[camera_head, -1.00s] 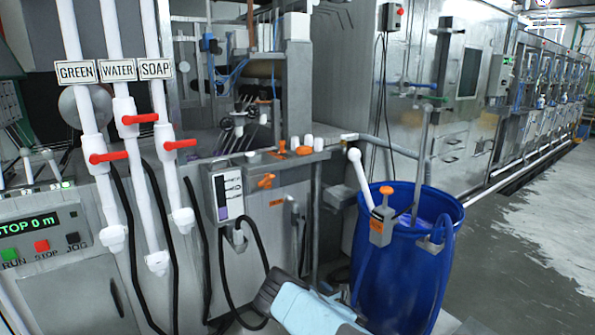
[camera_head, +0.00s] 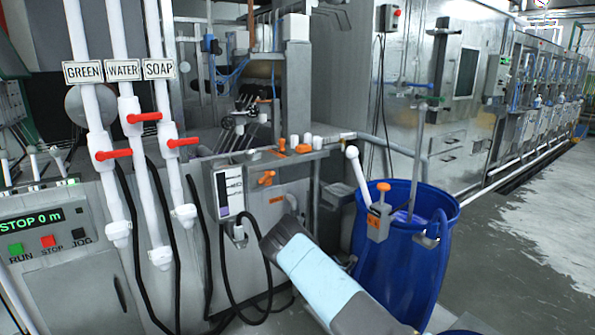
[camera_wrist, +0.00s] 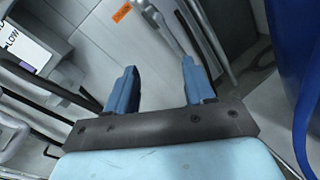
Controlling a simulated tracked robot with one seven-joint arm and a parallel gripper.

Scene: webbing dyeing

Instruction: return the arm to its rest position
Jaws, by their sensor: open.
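My gripper (camera_wrist: 160,88) shows in the wrist view with its two blue fingers spread apart and nothing between them. In the head view my light-blue arm reaches up from the bottom edge, with its dark end in front of the grey machine panel (camera_head: 255,205), left of the blue barrel (camera_head: 400,275). The fingers cannot be made out in the head view. The gripper touches nothing that I can see.
The blue barrel stands close to the right of my arm and also shows at the wrist view's right edge (camera_wrist: 296,90). White pipes labelled GREEN, WATER and SOAP (camera_head: 158,69) have red-handled valves (camera_head: 144,117). A control panel (camera_head: 45,235) reads STOP 0 m. Floor (camera_head: 530,240) is clear at right.

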